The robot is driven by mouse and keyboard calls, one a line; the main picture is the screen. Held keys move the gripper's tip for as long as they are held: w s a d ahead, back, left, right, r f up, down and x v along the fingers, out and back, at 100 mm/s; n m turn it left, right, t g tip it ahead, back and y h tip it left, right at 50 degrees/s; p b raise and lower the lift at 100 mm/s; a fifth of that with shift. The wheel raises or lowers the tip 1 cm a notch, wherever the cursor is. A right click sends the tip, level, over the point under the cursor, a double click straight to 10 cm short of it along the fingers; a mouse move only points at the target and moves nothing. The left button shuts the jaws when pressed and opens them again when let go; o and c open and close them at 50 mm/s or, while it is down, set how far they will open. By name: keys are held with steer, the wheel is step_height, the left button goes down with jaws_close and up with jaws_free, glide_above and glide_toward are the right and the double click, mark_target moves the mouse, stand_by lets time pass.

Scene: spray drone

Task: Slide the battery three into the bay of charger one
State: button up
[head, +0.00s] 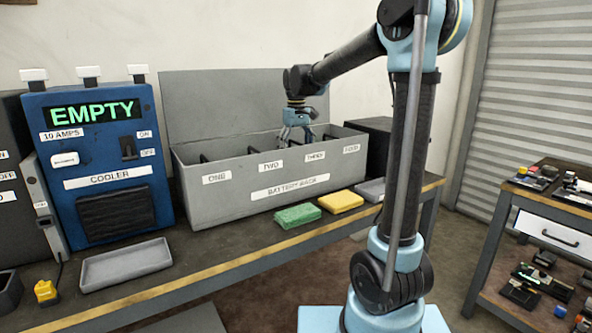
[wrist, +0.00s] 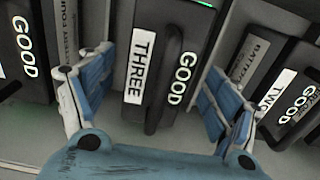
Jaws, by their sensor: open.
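My gripper (head: 296,134) reaches down into the grey battery rack (head: 224,206), behind the front wall near the TWO and THREE labels. In the wrist view my open gripper (wrist: 158,66) has one blue finger on each side of battery three (wrist: 150,100). That battery is a black block with a handle and THREE and GOOD labels. Gaps show between the fingers and its sides. The head view hides battery three behind the rack wall. A blue unit (head: 146,185) reading EMPTY, with COOLER and 10 AMPS labels, stands left of the rack. I cannot tell which charger is charger one.
Other GOOD batteries flank battery three, including battery two (wrist: 290,100) on the right. The rack's raised lid (head: 215,105) stands behind. A grey tray (head: 126,265), a green pad (head: 297,216) and a yellow pad (head: 340,201) lie on the bench front.

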steer(key=shift+w+f, duration=0.1)
steer(key=shift+f, duration=2.4)
jaws_close()
